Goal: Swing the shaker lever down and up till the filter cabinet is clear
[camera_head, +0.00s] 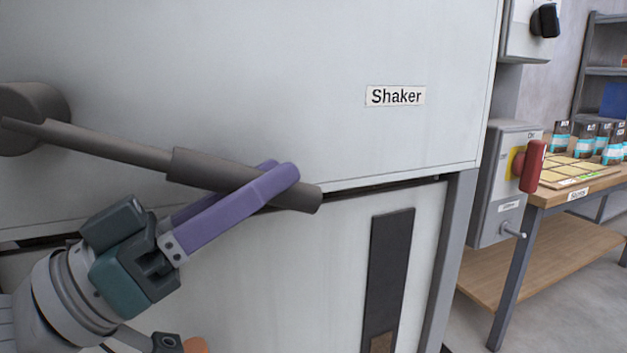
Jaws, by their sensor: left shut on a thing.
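The filter cabinet (300,80) is a large pale grey box with a label reading "Shaker". The shaker lever (110,147) is a dark grey bar that runs from a round pivot (30,115) at the far left, sloping down to the right to a thicker grip end. My left gripper (280,180) has purple fingers and is shut on the lever's grip, near its free end. Part of the grip is hidden behind the fingers. My right gripper is not in view.
A dark vertical strip (388,270) is on the lower panel. To the right are a grey switch box (497,215) with a red handle (531,166) and a wooden table (560,194) holding several jars. Open floor shows at the lower right.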

